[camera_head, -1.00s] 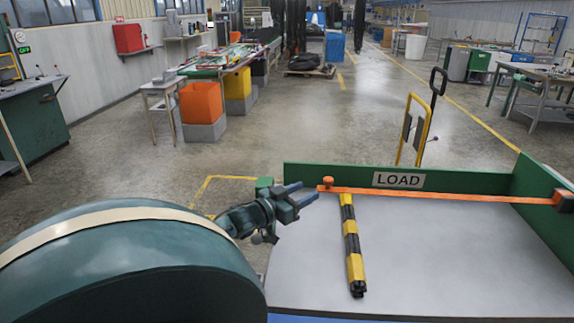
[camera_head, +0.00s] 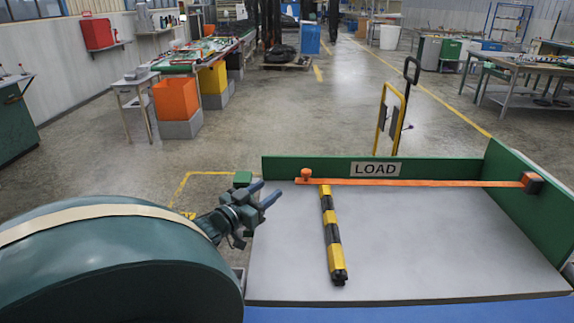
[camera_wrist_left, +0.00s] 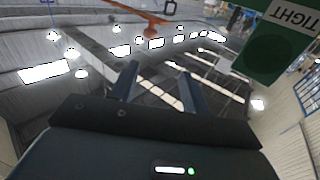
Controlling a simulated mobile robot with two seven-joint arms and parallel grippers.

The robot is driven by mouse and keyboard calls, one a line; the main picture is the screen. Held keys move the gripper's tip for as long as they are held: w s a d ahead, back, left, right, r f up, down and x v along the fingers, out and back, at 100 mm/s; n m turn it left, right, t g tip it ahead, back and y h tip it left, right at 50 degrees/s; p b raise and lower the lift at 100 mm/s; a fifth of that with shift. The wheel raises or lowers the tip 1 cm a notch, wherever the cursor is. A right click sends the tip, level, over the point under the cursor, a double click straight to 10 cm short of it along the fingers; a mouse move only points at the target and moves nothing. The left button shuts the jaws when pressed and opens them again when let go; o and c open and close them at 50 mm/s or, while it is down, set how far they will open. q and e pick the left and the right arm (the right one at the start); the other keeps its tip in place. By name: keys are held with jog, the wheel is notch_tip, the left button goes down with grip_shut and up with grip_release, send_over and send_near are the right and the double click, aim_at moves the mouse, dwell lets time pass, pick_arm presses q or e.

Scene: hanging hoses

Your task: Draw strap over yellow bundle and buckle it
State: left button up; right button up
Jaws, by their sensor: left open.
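The orange strap (camera_head: 420,183) stretches across the far side of the grey bed, from an orange knob (camera_head: 305,175) at the left to an orange and dark anchor (camera_head: 532,182) on the right wall. The yellow-and-black bundle (camera_head: 332,235) lies lengthwise on the bed, its far end at the strap; I cannot tell whether the strap crosses over it. A green block (camera_head: 242,180) stands at the bed's left edge; in the left wrist view the block (camera_wrist_left: 262,55) bears a "TIGHT" label. My left gripper (camera_head: 271,189) is open and empty, left of the knob and apart from it.
A green wall with a LOAD sign (camera_head: 376,169) closes the bed's far side, and another green wall (camera_head: 520,210) its right side. The bed (camera_head: 430,245) right of the bundle is clear. A yellow-framed cart (camera_head: 393,120) stands behind the far wall.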

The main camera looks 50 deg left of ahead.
pick_arm(q)
jog(key=n+y, duration=0.2)
jog(key=n+g+y, duration=0.1)
jog(key=g+y, duration=0.1)
jog(key=y, duration=0.1)
send_near(304, 174)
jog(key=x, duration=1.1)
jog(key=shift+w+r, duration=0.15)
jog(key=shift+w, duration=0.05)
jog(key=shift+c, duration=0.6)
grip_shut()
